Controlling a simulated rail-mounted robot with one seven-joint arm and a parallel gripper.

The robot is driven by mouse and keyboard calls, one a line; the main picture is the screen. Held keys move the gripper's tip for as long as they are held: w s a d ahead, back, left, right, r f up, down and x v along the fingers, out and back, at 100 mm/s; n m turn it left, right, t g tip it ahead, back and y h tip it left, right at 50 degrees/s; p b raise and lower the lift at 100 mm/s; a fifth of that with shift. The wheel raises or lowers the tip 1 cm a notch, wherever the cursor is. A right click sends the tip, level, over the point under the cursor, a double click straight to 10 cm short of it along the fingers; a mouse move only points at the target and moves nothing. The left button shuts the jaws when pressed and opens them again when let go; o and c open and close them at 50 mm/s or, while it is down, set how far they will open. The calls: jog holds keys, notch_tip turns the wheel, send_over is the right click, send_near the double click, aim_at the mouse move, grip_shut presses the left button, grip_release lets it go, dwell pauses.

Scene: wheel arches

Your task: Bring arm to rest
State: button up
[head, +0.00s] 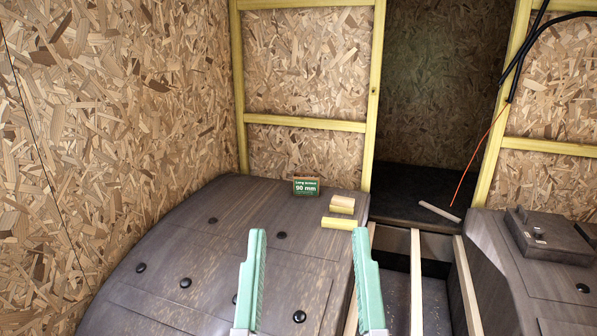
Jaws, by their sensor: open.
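My gripper (309,268) shows at the bottom middle of the head view as two pale green fingers, wide apart, with nothing between them. It is over the front right part of the left wheel arch (175,255), a dark wood-grain hump with several black round studs. The rest of my arm is out of view. Whether the fingertips touch the arch cannot be told.
On the left arch's back right stand a green "90 mm" sign (306,187) and yellow-faced wood blocks (341,205). Right of it is a slatted gap (395,275), then another arch (540,270) with a dark box (545,235). Black cables (535,50) and an orange wire (477,158) hang right.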

notch_tip(320, 180, up, 40)
jog(key=s+a+p, duration=0.1)
jog(key=s+p, duration=0.1)
jog(key=p, duration=3.5)
jog(key=shift+t+y+p, duration=0.35)
jog(key=shift+t+y, duration=0.05)
jog(key=shift+r, duration=0.1)
